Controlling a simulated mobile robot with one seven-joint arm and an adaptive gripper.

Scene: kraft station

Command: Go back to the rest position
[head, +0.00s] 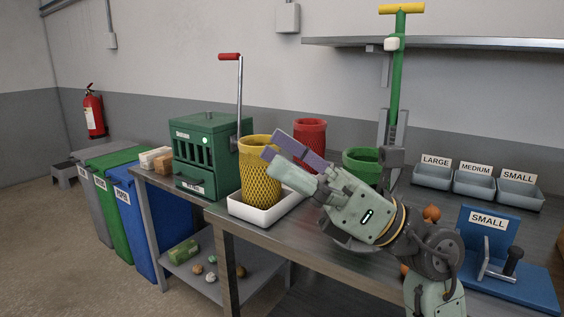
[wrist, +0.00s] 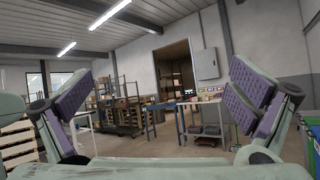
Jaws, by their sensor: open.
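My gripper (head: 285,162) is raised over the metal table in the head view, pointing left and upward in front of the baskets. In the wrist view my gripper (wrist: 158,105) has its purple-padded fingers spread wide, with nothing between them. Beyond the fingers the wrist view shows the far room, not the table top. In the head view the fingers overlap the yellow mesh basket (head: 259,180); I cannot tell whether they touch it.
The yellow basket stands in a white tray (head: 243,210). A green machine (head: 205,155) is left of it; a red basket (head: 310,132) and a green basket (head: 362,165) are behind. A blue SMALL fixture (head: 490,240) and grey labelled bins (head: 433,177) are at the right.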

